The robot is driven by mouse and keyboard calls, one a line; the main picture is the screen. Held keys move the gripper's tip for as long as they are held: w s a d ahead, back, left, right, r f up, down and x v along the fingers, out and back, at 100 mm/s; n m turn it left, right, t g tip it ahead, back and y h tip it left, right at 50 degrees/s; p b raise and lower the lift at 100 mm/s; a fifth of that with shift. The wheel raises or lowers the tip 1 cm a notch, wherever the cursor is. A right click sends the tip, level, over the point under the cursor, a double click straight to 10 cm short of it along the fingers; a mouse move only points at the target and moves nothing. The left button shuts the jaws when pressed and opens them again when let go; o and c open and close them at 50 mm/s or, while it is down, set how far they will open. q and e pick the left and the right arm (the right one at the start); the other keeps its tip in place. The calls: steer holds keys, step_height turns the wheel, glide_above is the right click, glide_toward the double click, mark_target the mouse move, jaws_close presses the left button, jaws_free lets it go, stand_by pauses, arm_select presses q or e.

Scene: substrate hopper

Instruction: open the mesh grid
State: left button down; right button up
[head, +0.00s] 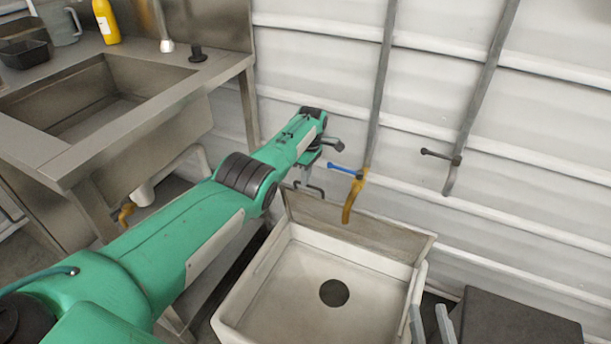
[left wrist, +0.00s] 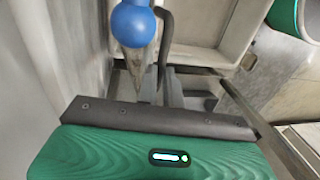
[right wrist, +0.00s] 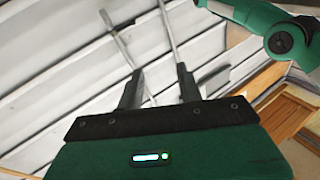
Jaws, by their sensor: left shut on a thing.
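The mesh grid (head: 385,236) is a grey-brown panel standing raised and tilted along the back edge of the white hopper (head: 288,297). Its dark handle (head: 316,188) is near the panel's upper left. My left gripper (head: 308,172) reaches in from the left and is shut on the handle. In the left wrist view, the fingers (left wrist: 166,92) close around the dark handle bar (left wrist: 164,40). The fingertips are partly hidden in the head view. My right gripper (head: 431,326) is at the lower right, beside the hopper. Its fingers (right wrist: 159,88) are apart and empty.
A blue-handled valve (head: 345,171) on a yellow pipe end is close to my left gripper; its blue knob (left wrist: 133,22) looms in the left wrist view. A metal sink (head: 95,100) is at left. A dark box (head: 515,322) is at lower right. The hopper basin is empty.

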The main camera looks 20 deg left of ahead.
mark_target(308, 192)
arm_select(q)
steer(key=shift+s+d+f, duration=0.15)
steer(key=shift+s+f, duration=0.1)
steer(key=shift+f, duration=0.4)
steer(key=shift+s+d+f, duration=0.15)
steer(key=shift+s+f, duration=0.1)
steer(key=shift+f, duration=0.35)
arm_select(e)
steer(key=shift+f, duration=0.2)
arm_select(q)
steer(key=c, duration=1.8)
jaws_free()
steer(key=shift+c, duration=0.2)
steer(key=o, duration=0.4)
steer(key=shift+w+f, duration=0.4)
steer(key=shift+f, duration=0.15)
steer(key=shift+c, duration=0.2)
steer(key=shift+w, duration=0.15)
steer(key=shift+a+r, duration=0.15)
steer(key=shift+r, duration=0.25)
steer(key=shift+a+r, duration=0.1)
arm_select(e)
steer(key=shift+w+a+f, duration=0.1)
steer(key=shift+w, duration=0.3)
